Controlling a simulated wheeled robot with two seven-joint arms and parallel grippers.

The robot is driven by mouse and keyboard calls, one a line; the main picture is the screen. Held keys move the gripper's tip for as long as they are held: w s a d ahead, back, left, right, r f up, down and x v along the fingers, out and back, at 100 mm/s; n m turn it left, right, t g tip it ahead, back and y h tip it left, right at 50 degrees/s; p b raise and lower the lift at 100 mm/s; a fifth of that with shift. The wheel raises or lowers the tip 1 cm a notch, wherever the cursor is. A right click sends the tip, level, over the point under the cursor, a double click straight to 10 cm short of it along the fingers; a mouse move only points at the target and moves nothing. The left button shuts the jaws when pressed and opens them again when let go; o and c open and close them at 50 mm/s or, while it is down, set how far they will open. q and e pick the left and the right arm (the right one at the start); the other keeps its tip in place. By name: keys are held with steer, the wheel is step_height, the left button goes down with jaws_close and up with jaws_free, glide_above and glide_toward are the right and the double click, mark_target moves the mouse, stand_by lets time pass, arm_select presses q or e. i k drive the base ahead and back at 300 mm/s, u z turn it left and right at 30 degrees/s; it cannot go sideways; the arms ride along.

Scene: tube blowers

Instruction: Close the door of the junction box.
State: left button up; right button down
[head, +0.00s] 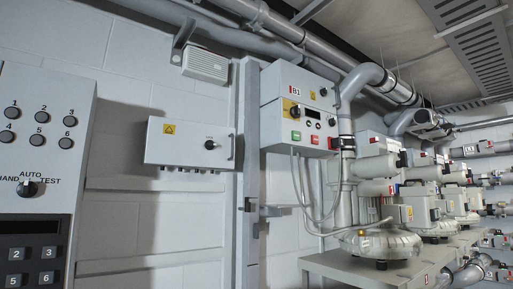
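A light grey wall box (185,152), which looks like the junction box, hangs left of the middle in the head view. Its front door has a yellow warning label (169,129), a dark round knob (210,145) and a bar handle (231,147) along the right edge. The door covers the front and looks flush or nearly so; I cannot tell whether a small gap is open. The box's inside is hidden. Neither of my grippers is in view.
A control panel (40,160) with numbered buttons fills the left edge. Right of the box are a vertical post (248,190), a B1 control box (290,85) with loose cables, and blowers (380,243) on a bench. Wall below the box is mostly clear, crossed by rails.

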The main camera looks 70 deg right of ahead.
mark_target(170, 141)
steer(key=z, duration=1.25)
steer(key=i, duration=0.1)
steer(key=z, duration=0.1)
